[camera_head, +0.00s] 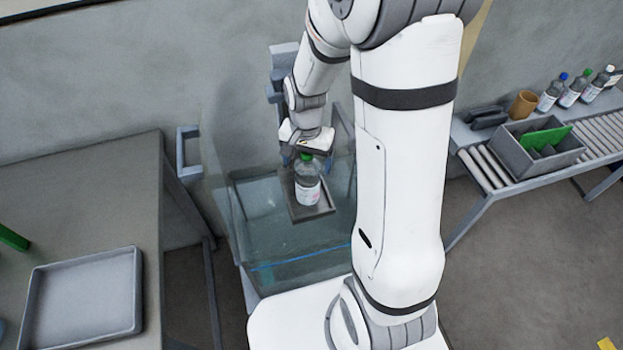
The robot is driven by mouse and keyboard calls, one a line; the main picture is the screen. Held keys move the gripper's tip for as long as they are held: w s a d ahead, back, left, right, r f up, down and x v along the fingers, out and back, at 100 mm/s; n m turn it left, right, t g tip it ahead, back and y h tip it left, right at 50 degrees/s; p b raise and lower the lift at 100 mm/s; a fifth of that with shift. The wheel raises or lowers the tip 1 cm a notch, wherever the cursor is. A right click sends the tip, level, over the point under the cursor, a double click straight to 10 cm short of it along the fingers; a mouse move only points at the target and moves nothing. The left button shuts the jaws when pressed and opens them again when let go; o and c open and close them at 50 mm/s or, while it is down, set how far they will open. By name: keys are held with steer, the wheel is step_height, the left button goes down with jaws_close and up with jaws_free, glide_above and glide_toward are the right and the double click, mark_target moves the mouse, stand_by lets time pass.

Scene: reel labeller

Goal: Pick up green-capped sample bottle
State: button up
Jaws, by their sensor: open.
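The green-capped sample bottle (307,188) stands upright on a small dark tray (324,208) inside a clear-walled enclosure (262,200). It has a white label with pink print and a dark upper part. My gripper (305,152) is right at the green cap, coming from above and behind it. The jaws are open, with the cap at or between the fingertips; the fingers are small and partly hidden, so I cannot tell whether they touch the cap.
A grey table with an empty grey tray (84,298) stands at the left. The clear walls close in around the bottle.

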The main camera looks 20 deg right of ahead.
steer(key=shift+c, duration=0.2)
jaws_close()
stand_by(0.7)
